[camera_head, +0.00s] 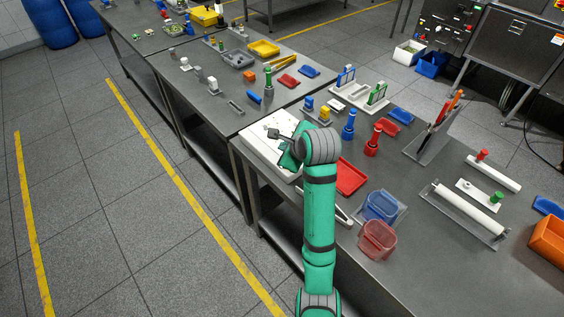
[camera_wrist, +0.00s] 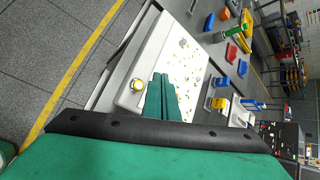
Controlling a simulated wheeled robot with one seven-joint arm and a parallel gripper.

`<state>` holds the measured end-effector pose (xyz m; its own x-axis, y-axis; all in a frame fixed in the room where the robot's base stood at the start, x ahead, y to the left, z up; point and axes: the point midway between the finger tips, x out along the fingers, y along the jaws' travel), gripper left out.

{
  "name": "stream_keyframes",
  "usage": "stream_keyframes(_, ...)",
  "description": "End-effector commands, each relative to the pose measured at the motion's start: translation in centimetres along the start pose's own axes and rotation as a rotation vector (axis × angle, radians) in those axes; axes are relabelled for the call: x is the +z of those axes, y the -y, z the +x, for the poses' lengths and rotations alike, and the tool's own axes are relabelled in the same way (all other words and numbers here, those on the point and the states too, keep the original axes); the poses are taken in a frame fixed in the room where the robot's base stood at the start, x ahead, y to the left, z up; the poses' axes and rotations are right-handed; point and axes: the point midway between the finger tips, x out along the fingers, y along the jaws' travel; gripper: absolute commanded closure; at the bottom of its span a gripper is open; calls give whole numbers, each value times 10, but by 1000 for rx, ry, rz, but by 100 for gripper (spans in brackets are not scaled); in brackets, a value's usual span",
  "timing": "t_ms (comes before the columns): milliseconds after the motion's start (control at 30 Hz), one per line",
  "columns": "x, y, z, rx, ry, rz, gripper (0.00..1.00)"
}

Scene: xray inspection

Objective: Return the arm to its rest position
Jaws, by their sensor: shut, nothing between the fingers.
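My green arm reaches forward over the near grey table in the head view. My gripper (camera_head: 287,147) is over the white board (camera_head: 256,135) near the table's left edge. In the wrist view my gripper (camera_wrist: 160,78) has its two green fingers together with nothing between them. My arm hides part of the board in the head view.
Right of my arm on the table are a red tray (camera_head: 351,178), a blue bin (camera_head: 381,207), a red bin (camera_head: 377,240), a blue bottle (camera_head: 349,126) and a red bottle (camera_head: 373,141). A white roller (camera_head: 466,209) lies further right. The floor left of the tables is clear.

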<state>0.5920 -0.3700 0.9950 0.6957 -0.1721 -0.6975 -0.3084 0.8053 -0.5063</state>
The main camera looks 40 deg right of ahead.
Motion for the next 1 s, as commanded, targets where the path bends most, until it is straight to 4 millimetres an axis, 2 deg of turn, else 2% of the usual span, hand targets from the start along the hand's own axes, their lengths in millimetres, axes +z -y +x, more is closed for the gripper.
stream_keyframes(200,5,5,-7,-1,1,0,100)
stream_keyframes(733,5,3,-5,0,2,-4,100)
stream_keyframes(867,8,-16,7,-2,23,-47,100)
stream_keyframes(1000,13,-60,32,-17,68,-154,100)
